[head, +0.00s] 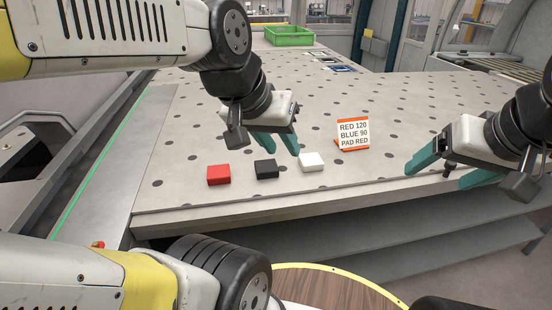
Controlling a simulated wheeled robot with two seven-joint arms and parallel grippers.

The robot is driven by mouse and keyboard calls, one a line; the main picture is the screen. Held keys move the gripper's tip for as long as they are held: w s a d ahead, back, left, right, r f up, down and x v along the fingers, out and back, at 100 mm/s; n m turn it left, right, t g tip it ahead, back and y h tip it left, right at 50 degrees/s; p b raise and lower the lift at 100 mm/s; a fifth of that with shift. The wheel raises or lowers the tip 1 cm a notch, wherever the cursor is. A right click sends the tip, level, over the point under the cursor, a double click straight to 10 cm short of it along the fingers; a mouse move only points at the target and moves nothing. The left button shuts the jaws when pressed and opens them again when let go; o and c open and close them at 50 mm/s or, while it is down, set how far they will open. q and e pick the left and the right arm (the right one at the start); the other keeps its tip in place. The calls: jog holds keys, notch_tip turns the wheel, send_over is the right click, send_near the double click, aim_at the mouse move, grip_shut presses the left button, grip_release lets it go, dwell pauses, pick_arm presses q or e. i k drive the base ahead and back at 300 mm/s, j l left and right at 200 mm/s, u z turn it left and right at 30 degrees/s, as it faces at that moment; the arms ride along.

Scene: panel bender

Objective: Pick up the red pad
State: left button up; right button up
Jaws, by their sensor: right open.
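The red pad (218,174) is a small red block lying flat on the perforated table near its front edge. It is the leftmost of three blocks in a row. My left gripper (279,148) has teal fingers set apart with nothing between them. It is above the table, up and to the right of the red pad, and not touching it. My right gripper (447,172) is open and empty at the table's front right edge, far from the pad.
A black block (265,169) and a white block (312,162) lie right of the red pad. A green crate (289,36) stands at the far end. The table (190,120) left of the blocks is clear.

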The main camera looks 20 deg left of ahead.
aim_at(217, 175)
jog(key=u, duration=1.3)
